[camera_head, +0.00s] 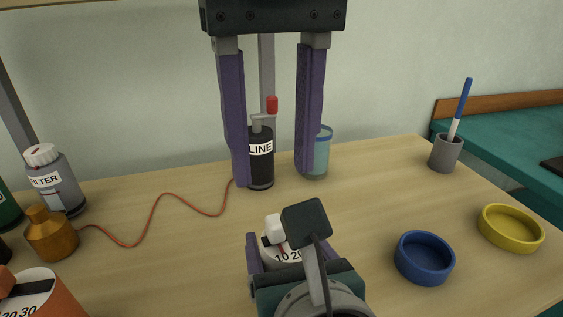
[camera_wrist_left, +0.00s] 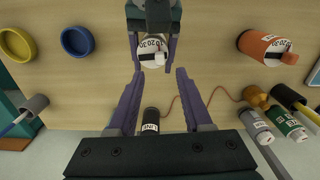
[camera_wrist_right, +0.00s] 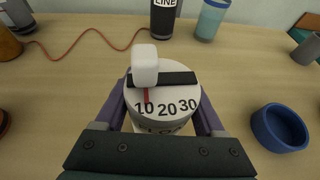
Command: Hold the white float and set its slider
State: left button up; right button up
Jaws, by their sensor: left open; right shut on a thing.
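The white float (camera_head: 283,256) stands in front of me, its top marked 10, 20, 30; it also shows in the left wrist view (camera_wrist_left: 153,48) and the right wrist view (camera_wrist_right: 168,101). Its slider (camera_wrist_right: 145,66) is a white knob at the left end of a black slot, with the red pointer at about 10. My right gripper (camera_wrist_right: 163,118) is shut on the float's body, one finger on each side. My left gripper (camera_head: 272,178) is open and empty, with its fingers pointing down beyond the float; it also shows in the left wrist view (camera_wrist_left: 159,73).
A black LINE bottle (camera_head: 261,165) and a teal cup (camera_head: 321,155) stand behind the left fingers. At left are an orange float (camera_wrist_left: 262,47), a brass weight (camera_head: 52,235) with red cord and a FILTER bottle (camera_head: 62,195). Blue (camera_head: 424,260) and yellow dishes (camera_head: 511,229) lie right.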

aim_at(274, 219)
pick_arm(q)
notch_tip(274, 219, down, 7)
jog(key=shift+r, duration=0.2)
jog(key=shift+c, duration=0.3)
grip_shut()
dwell(1.1)
